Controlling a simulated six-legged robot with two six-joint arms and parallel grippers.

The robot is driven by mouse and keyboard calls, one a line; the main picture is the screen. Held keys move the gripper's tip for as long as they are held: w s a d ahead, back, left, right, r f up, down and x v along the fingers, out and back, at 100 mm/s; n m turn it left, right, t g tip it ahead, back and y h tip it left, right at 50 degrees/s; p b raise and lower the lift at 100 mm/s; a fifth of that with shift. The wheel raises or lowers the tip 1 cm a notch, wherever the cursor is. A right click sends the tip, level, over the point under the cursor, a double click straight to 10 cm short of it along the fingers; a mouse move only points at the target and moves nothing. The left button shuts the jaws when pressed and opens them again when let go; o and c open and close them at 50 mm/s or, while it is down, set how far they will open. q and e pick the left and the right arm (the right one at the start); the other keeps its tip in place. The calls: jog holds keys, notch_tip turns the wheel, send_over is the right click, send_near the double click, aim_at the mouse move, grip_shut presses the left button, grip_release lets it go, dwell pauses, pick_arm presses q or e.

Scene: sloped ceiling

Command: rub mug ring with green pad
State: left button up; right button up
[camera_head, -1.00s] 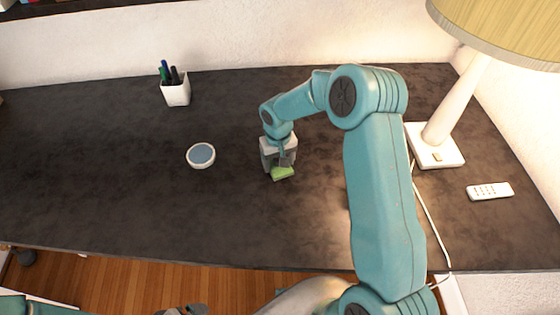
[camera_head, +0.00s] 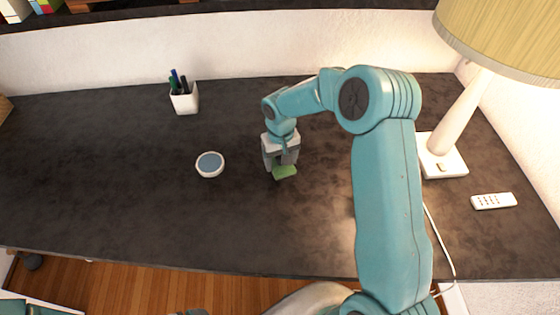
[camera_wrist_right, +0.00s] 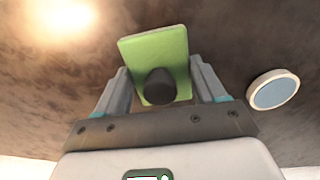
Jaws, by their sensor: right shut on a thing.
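The green pad (camera_head: 284,172) is a small flat block with a dark round knob, seen in the right wrist view (camera_wrist_right: 155,50). My right gripper (camera_head: 281,162) is shut on it, with the knob between the fingers. The pad is over the middle of the dark desk; I cannot tell whether it touches the top. I cannot make out a mug ring on the desk; the pad and gripper hide the spot under them. Only a small grey piece at the bottom edge may be my left gripper (camera_head: 192,312), and its fingers do not show.
A white-rimmed round blue dish or coaster (camera_head: 210,164) lies left of the pad. A white pen cup (camera_head: 185,100) stands at the back left. A lamp (camera_head: 440,158) and a remote (camera_head: 493,201) are at right, with a cord nearby. The desk's left part is clear.

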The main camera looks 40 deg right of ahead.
notch_tip(320, 180, up, 2)
jog(key=shift+s+d+r+p, duration=0.1)
jog(key=shift+p, duration=0.3)
jog(key=shift+r, duration=0.2)
